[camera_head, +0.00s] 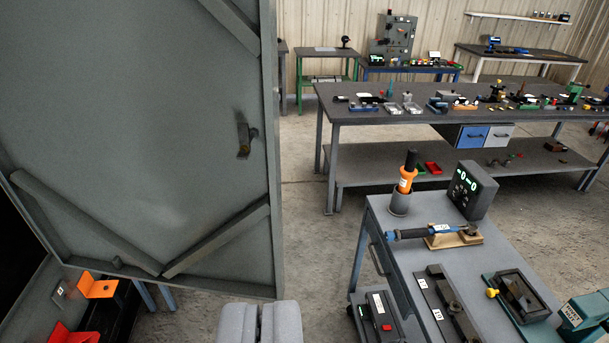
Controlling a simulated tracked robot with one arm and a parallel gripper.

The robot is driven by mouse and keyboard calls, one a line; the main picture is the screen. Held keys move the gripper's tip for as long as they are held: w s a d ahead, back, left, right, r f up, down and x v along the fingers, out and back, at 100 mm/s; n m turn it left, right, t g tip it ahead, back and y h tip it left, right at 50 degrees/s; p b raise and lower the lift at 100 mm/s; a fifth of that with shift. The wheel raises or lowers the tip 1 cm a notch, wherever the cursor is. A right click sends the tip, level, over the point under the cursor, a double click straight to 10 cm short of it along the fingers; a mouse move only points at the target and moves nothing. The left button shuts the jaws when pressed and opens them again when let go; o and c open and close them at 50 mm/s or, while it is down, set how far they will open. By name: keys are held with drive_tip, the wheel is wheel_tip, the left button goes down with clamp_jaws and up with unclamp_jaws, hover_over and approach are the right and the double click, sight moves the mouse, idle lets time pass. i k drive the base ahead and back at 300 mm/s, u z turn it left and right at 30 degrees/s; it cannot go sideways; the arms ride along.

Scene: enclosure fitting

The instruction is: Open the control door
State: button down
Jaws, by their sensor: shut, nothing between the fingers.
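A large grey metal door (150,130), which seems to be the control door, fills the left of the view. Its ribbed face with diagonal braces is toward me, and it stands swung out at an angle. A dark gap shows at the far left, beside the door. My gripper (260,318) is at the bottom centre, below the door's lower right corner. Its two grey fingers are shut with nothing held. No contact with the door shows.
A grey cart (400,270) with an orange-handled tool, a torque wrench and boxes stands at the right. A long workbench (400,118) with many small parts is behind it. Orange and red items (98,288) lie at lower left. Bare concrete floor (318,245) lies between door and cart.

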sight(120, 145)
drive_tip(key=u, duration=0.1)
drive_tip(key=i, duration=1)
drive_tip(key=u, duration=0.5)
